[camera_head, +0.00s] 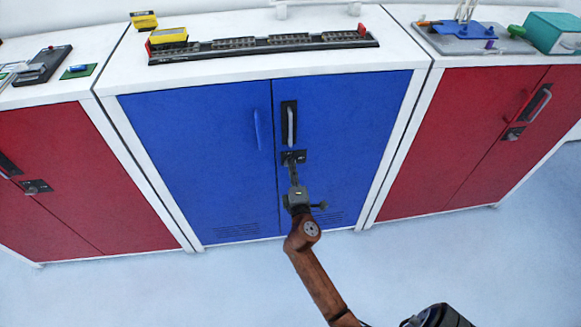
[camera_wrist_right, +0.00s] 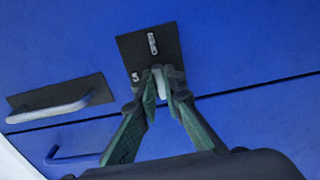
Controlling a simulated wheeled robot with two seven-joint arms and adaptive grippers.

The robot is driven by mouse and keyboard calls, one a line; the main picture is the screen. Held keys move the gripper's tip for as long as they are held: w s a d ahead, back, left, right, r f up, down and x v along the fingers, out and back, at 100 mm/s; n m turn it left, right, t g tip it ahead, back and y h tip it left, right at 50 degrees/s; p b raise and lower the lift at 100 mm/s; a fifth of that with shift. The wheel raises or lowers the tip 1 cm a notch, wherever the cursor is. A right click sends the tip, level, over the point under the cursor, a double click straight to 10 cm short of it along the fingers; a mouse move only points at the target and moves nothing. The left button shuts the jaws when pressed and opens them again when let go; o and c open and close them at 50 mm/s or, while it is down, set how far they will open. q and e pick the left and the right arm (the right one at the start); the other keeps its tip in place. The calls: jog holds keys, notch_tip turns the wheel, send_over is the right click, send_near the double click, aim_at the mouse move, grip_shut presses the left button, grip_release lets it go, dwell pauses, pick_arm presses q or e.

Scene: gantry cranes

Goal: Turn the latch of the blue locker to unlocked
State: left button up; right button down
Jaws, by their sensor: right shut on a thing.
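The blue locker (camera_head: 195,150) stands in the middle of the head view with both doors closed. Its latch has a small dark plate (camera_head: 300,155) below the right door's handle. In the right wrist view the plate (camera_wrist_right: 133,48) shows a white slotted mark and a small lock-like icon. My right gripper (camera_head: 292,172) reaches up to the latch. In the wrist view its green fingers (camera_wrist_right: 163,86) are closed on the pale latch knob (camera_wrist_right: 160,73), which they partly hide. I cannot tell which mark the knob points to. My left gripper is not in view.
Door handles (camera_head: 291,124) stick out just above the latch; they show at left in the wrist view (camera_wrist_right: 62,110). Red lockers (camera_head: 75,175) stand on both sides. A yellow-and-black crane model (camera_head: 265,43) sits on top. The pale floor in front is clear.

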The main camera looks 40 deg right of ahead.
pick_arm(q)
jog(key=shift+r, duration=0.35)
pick_arm(e)
jog(key=shift+m, duration=0.3)
jog(key=c, duration=2)
grip_release()
jog(key=shift+c, duration=0.2)
pick_arm(q)
jog(key=shift+d, duration=0.1)
pick_arm(e)
jog(key=v, duration=0.7)
jog(key=shift+s, duration=0.25)
